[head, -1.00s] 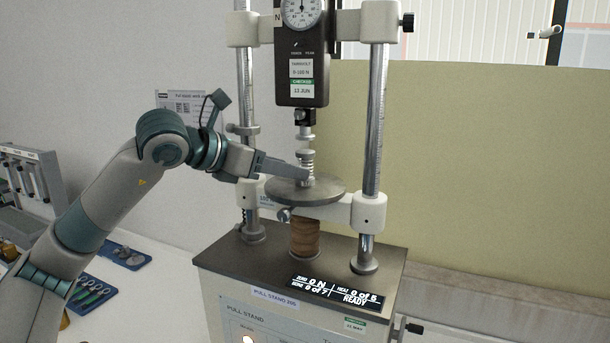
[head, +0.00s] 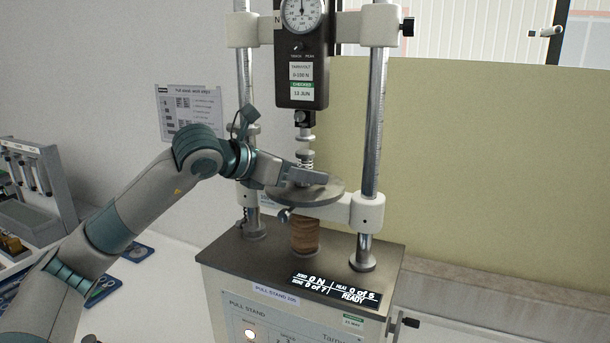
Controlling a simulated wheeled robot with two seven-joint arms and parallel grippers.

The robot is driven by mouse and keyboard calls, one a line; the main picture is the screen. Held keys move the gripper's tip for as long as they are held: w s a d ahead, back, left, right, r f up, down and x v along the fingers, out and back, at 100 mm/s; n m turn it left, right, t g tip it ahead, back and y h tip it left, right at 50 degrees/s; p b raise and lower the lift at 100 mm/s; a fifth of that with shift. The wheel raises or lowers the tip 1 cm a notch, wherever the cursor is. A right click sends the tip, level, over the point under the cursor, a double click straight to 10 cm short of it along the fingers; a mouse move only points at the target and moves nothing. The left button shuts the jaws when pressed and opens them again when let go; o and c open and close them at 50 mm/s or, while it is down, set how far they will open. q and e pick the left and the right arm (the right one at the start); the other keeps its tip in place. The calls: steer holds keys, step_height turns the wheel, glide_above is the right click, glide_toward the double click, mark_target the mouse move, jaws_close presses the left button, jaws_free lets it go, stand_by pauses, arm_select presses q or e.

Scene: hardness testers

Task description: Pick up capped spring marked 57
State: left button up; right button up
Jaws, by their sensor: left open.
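A small capped spring (head: 305,163) stands upright on the round metal plate (head: 322,196) of the pull stand, under the gauge's plunger. Its coils show above my fingers, and its lower part is hidden behind them. No number is readable on it. My left gripper (head: 308,177) comes in from the left, low over the plate, with its fingers at the spring. It is open; I cannot tell whether a finger touches the spring. My right gripper is not in view.
The stand's chrome posts (head: 373,150) rise on both sides of the plate, and the dark force gauge (head: 302,70) hangs above. The display (head: 335,291) reads 0 N and READY. A grey rack (head: 35,185) and blue trays (head: 103,290) lie at left.

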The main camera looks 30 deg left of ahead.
mark_target(273, 194)
arm_select(q)
steer(key=c, duration=1.1)
steer(key=shift+r, duration=0.15)
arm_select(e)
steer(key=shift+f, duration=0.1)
